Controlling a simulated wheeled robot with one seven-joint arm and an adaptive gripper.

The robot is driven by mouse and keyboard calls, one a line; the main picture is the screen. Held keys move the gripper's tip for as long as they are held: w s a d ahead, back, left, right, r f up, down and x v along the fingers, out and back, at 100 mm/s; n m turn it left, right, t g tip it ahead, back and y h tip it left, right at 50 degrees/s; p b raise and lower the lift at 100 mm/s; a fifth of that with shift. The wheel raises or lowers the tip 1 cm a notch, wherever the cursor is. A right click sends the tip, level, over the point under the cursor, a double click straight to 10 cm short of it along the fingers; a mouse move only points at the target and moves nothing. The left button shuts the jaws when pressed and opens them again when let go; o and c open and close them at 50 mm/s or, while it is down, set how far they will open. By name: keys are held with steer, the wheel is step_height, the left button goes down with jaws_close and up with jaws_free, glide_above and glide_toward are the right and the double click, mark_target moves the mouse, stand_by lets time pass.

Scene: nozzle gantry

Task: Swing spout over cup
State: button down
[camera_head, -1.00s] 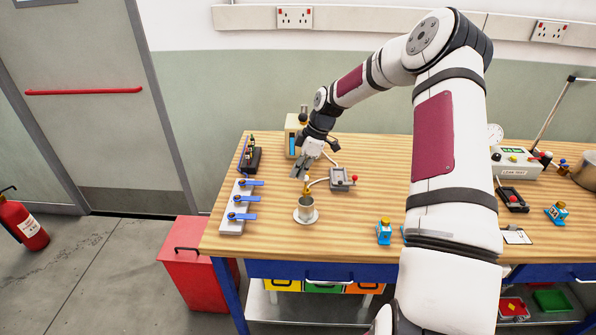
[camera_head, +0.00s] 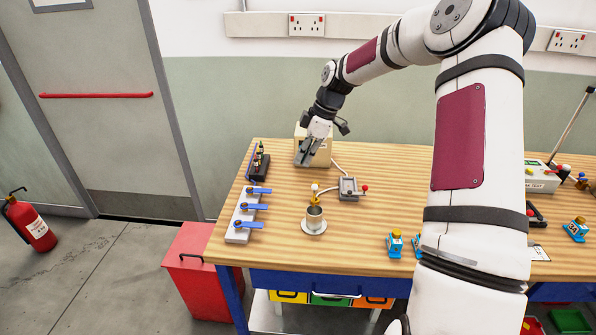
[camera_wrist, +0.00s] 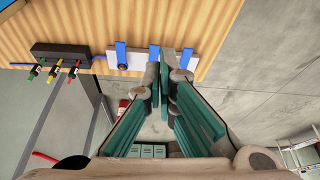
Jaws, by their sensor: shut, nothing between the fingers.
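The metal cup (camera_head: 314,222) stands upright on a pale saucer near the table's front edge in the head view. The spout (camera_head: 316,194) is a thin pale tube with a brass-coloured nozzle and light knob. It curves from a small grey box (camera_head: 349,190), and its tip appears at the cup's back rim; I cannot tell whether it is directly over the opening. My gripper (camera_head: 302,160) is up and behind the spout, apart from it, in front of the beige box. In the wrist view my gripper (camera_wrist: 165,60) is shut and empty; cup and spout are out of that view.
A grey panel with several blue levers (camera_head: 256,206) lies left of the cup. Behind it is a black block with coloured plugs (camera_head: 258,166). The beige box (camera_head: 318,152) stands at the back. Bare wood lies between.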

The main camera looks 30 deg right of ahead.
steer(key=shift+v, duration=1.1)
steer(key=shift+a, duration=0.1)
steer(key=s+a+r+m+h, duration=0.4)
steer(key=s+a+r+m, duration=0.1)
steer(key=s+a+r, duration=0.85)
steer(key=s+a+r+m+t, duration=0.1)
steer(key=s+a+m+t, duration=0.1)
steer(key=s, duration=0.7)
steer(key=s+a+r+m+t, duration=0.1)
steer(key=s+m, duration=0.4)
steer(key=s, duration=0.5)
steer(key=shift+a+r+t, duration=0.4)
steer(key=shift+a+r, duration=0.3)
steer(key=shift+a, duration=0.1)
steer(key=shift+s, duration=0.15)
